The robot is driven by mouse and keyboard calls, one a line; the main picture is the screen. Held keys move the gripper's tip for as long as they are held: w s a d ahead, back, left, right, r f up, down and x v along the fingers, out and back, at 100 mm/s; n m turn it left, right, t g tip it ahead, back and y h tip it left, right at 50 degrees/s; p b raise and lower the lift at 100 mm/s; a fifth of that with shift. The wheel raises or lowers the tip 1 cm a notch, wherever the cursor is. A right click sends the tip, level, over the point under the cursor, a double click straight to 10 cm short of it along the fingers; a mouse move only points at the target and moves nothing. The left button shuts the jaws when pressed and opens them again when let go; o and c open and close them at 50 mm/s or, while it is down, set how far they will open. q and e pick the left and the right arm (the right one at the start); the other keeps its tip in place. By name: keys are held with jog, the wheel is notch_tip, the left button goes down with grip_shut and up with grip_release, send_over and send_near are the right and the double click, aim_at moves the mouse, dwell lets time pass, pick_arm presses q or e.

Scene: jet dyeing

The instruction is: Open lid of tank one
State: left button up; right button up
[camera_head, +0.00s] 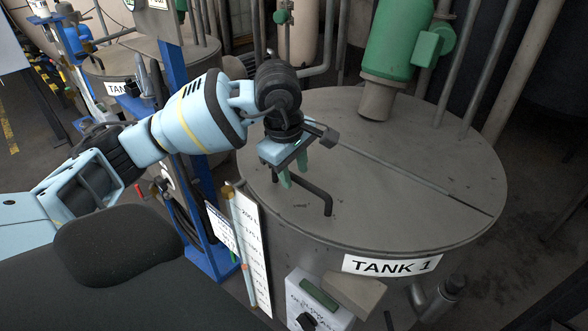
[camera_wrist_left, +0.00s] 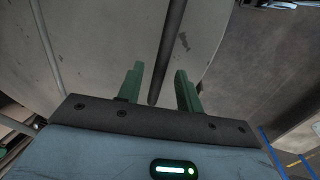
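Tank 1 (camera_head: 300,243) is a large grey metal drum with a flat round lid (camera_head: 400,205) on top, which looks closed. A dark bent bar handle (camera_head: 322,193) stands on the near left part of the lid. My left gripper (camera_head: 293,176) reaches over the lid from the left, right by the handle, with its green fingers pointing down. In the left wrist view, the gripper (camera_wrist_left: 160,70) has its fingers apart. A dark bar (camera_wrist_left: 172,45), apparently the handle, runs between them; contact cannot be told. My right gripper is not in view.
A green motor (camera_head: 398,40) and several vertical pipes rise behind the lid. A blue post (camera_head: 190,110) and a white gauge board (camera_head: 250,240) stand left of the tank. A control box (camera_head: 318,300) sits at its front. Another tank (camera_head: 100,68) is at back left.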

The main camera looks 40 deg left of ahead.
pick_arm(q)
jog(key=shift+f, duration=0.1)
grip_shut()
dwell(0.3)
jog(key=shift+w, duration=0.1)
